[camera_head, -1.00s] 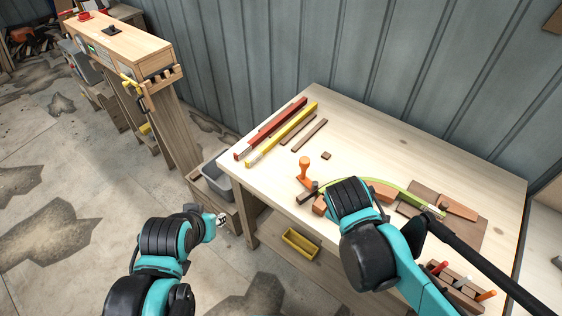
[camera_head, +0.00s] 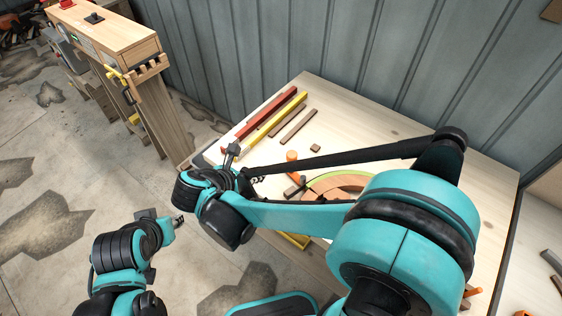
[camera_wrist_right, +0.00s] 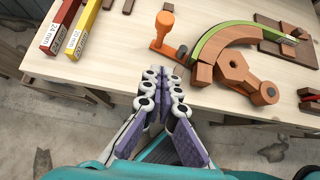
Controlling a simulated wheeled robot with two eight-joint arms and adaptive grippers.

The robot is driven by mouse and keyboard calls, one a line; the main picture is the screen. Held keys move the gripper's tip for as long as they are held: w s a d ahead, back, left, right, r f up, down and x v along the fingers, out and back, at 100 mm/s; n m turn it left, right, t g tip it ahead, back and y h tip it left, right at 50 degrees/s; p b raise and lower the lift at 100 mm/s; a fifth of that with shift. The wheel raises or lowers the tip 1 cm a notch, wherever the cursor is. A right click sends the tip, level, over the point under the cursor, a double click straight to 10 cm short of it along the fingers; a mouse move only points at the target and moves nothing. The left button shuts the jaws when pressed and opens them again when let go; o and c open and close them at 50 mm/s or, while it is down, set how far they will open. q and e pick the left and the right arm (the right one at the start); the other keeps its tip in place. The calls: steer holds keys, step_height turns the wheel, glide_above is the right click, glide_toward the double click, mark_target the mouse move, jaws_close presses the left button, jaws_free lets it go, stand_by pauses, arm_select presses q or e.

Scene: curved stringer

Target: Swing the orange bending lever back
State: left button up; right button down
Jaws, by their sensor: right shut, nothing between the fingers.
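A green strip (camera_wrist_right: 213,42) curves along the brown bending form (camera_wrist_right: 236,36), right of the lever. My right gripper (camera_wrist_right: 164,78) is shut and empty, at the bench edge just below the lever handle, apart from it. My left gripper (camera_head: 180,219) is over the floor at left, too small to judge.
Red (camera_head: 272,116) and yellow (camera_head: 275,122) marked bars lie at the back left of the bench (camera_head: 345,105), with thin brown strips beside them. An orange-brown clamp piece (camera_wrist_right: 240,76) sits right of my right gripper. A wooden stand (camera_head: 105,35) is at left.

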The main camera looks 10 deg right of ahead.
steer(key=b, duration=0.4)
glide_toward(289, 162)
steer(key=shift+x, duration=3)
steer(key=shift+w, duration=0.1)
